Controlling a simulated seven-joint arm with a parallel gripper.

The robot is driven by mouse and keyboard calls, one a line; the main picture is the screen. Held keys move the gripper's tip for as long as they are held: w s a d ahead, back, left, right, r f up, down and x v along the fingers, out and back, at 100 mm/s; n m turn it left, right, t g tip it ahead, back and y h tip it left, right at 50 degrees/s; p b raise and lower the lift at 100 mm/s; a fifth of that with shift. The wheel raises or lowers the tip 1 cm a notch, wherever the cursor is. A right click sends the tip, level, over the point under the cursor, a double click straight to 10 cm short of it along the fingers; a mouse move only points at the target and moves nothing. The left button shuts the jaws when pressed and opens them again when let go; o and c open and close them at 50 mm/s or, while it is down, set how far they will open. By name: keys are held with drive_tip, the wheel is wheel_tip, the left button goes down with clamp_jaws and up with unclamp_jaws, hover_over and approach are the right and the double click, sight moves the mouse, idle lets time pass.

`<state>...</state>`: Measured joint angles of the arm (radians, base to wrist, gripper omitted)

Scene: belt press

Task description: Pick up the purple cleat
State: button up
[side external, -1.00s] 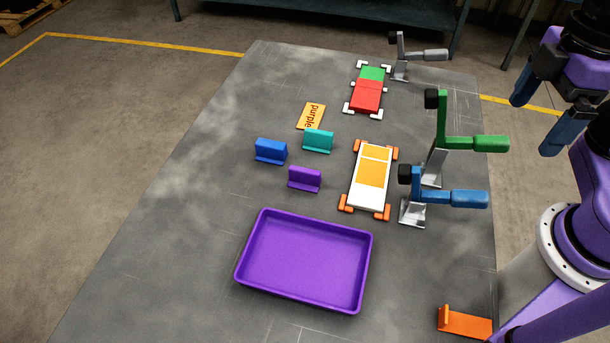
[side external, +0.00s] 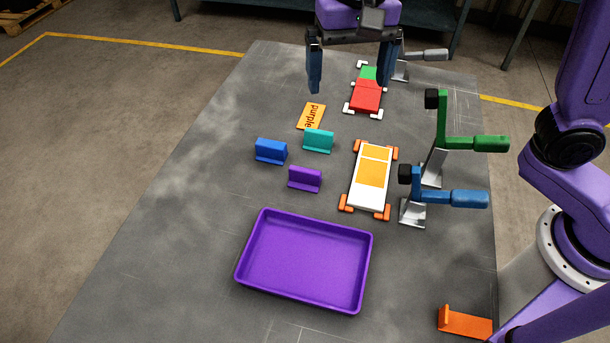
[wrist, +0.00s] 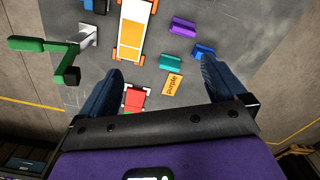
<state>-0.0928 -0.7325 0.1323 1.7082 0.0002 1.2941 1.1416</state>
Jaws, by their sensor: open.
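The purple cleat (side external: 305,179) stands on the grey table between the blue cleat (side external: 270,151) and the orange-and-white block. A teal cleat (side external: 318,141) stands just behind it. In the wrist view the purple cleat (wrist: 183,27) is in the upper right, clear of the fingers. My gripper (side external: 350,85) is open and empty, raised above the far part of the table, beyond the cleats. In the wrist view its fingers (wrist: 160,80) are wide apart. An orange card (side external: 311,116) reading "purple" lies flat behind the teal cleat.
A purple tray (side external: 240,262) lies in front of the cleats. An orange-and-white block (side external: 370,178) sits between orange corner pieces on the right. Upright clamps with green (side external: 470,142) and blue (side external: 455,198) handles stand beyond it. The table's left side is clear.

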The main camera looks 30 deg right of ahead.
drive_tip(key=w+a+f+m, duration=0.2)
drive_tip(key=w+a+m, duration=0.3)
hover_over(306, 169)
drive_tip(key=f, duration=1.6)
drive_tip(key=shift+w+a+f, duration=0.2)
drive_tip(key=shift+w+f, duration=0.1)
drive_tip(key=shift+f, duration=0.1)
drive_tip(key=shift+s+d+f, duration=0.1)
drive_tip(key=shift+f, duration=1.2)
drive_tip(key=shift+s+d+f, duration=0.1)
drive_tip(key=shift+f, duration=1.2)
drive_tip(key=c, duration=1.1)
drive_tip(key=shift+o, duration=0.2)
wheel_tip(306, 169, up, 10)
drive_tip(key=shift+r, duration=0.1)
